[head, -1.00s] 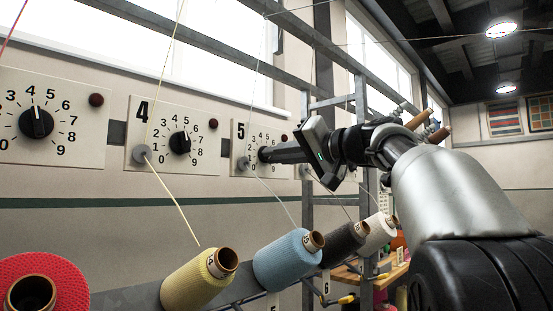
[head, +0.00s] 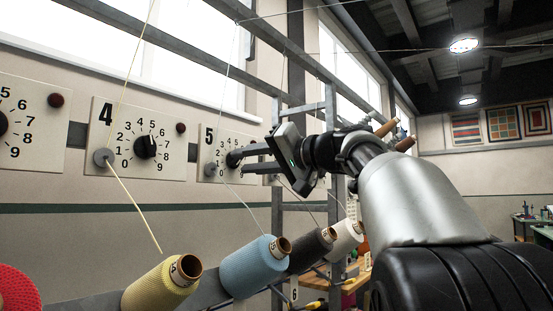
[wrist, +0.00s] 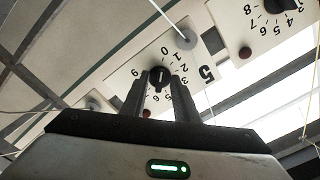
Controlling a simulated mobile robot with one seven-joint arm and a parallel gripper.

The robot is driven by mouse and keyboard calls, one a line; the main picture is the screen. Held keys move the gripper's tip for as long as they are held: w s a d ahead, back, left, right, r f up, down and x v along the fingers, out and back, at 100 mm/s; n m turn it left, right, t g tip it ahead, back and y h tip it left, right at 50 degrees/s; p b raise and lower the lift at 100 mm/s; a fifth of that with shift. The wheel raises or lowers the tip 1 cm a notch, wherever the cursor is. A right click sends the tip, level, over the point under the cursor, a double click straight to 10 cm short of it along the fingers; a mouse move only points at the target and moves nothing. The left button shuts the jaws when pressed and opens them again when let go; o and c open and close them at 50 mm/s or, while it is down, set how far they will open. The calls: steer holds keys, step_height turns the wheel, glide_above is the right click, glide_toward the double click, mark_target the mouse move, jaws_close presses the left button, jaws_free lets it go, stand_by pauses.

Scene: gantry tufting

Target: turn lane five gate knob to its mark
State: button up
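The lane five panel (head: 207,146) is a pale plate on the wall with a printed 5, a number dial and a dark round knob (head: 234,158). In the wrist view the same knob (wrist: 158,77) shows at the ends of my fingers, its dial partly covered by them. My gripper (head: 246,158) reaches in from the right. Its two fingers are apart, with their tips at the knob; the wrist view also shows a gap between them (wrist: 167,82). I cannot tell whether either finger touches the knob. The knob's pointer reading and its mark are not clear.
The lane four panel (head: 101,165) with its own knob (head: 145,147) is to the left. Thin yarns run down past the panels to yellow (head: 150,290), blue (head: 247,270), black and white cones below. Grey frame bars stand behind my gripper.

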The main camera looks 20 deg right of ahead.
steer(key=v, duration=1.6)
steer(key=shift+s, duration=0.25)
steer(key=shift+w+d, duration=0.1)
steer(key=shift+d, duration=0.05)
